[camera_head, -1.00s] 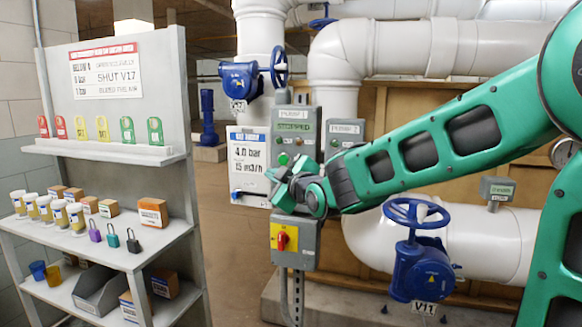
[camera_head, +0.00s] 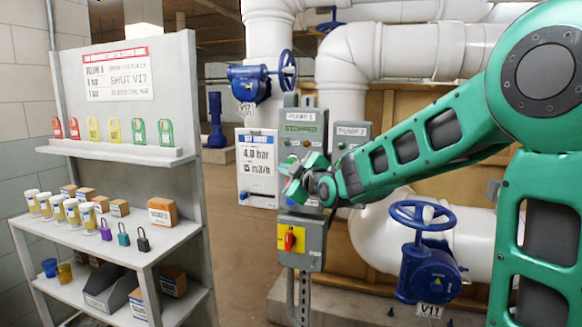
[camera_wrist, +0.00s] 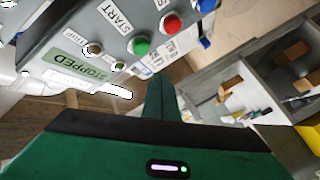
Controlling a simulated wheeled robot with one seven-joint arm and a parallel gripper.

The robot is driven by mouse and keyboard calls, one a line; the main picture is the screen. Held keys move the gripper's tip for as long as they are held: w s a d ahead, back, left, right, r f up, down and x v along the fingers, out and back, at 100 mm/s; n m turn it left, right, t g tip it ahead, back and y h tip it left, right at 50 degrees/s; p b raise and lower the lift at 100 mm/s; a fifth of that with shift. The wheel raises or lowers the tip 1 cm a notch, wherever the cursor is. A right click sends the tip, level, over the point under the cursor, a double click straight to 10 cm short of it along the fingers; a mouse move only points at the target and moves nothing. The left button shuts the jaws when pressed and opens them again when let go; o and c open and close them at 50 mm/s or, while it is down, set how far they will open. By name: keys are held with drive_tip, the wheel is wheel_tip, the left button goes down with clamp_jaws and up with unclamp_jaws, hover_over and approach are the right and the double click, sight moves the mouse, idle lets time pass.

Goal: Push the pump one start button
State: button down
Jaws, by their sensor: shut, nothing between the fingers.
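The pump one control box (camera_head: 299,116) is a grey panel on a post, with a green STOPPED display (camera_head: 300,129). In the wrist view the box is tilted, with a green button (camera_wrist: 139,45) beside the START label (camera_wrist: 119,20) and a red button (camera_wrist: 172,23) to its right. The STOPPED display (camera_wrist: 85,67) shows there too. My gripper (camera_head: 288,175) is shut and empty, in front of the lower part of the box. In the wrist view its green finger end (camera_wrist: 157,82) lies just below the green button. I cannot tell whether they touch.
A pump two box (camera_head: 350,131) stands just right, behind my arm. A pressure sign (camera_head: 257,163) hangs left. A blue valve wheel (camera_head: 419,213) is lower right; a loaded shelf (camera_head: 130,152) is at left.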

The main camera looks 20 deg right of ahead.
drive_tip(key=shift+w+d, duration=0.55)
drive_tip(key=shift+w, duration=0.25)
drive_tip(key=shift+w+d, duration=0.55)
drive_tip(key=shift+w, duration=0.2)
drive_tip(key=shift+w, duration=0.1)
idle(0.9)
drive_tip(key=shift+w+d, duration=0.25)
drive_tip(key=shift+w+d, duration=0.3)
drive_tip(key=shift+w, duration=0.05)
idle(0.9)
idle(0.4)
drive_tip(key=shift+s+a, duration=0.55)
drive_tip(key=shift+s, duration=0.2)
drive_tip(key=shift+s+a, duration=0.75)
drive_tip(key=shift+s, duration=0.25)
drive_tip(key=shift+s+a, duration=0.75)
drive_tip(key=shift+s, duration=0.25)
drive_tip(key=shift+d, duration=0.1)
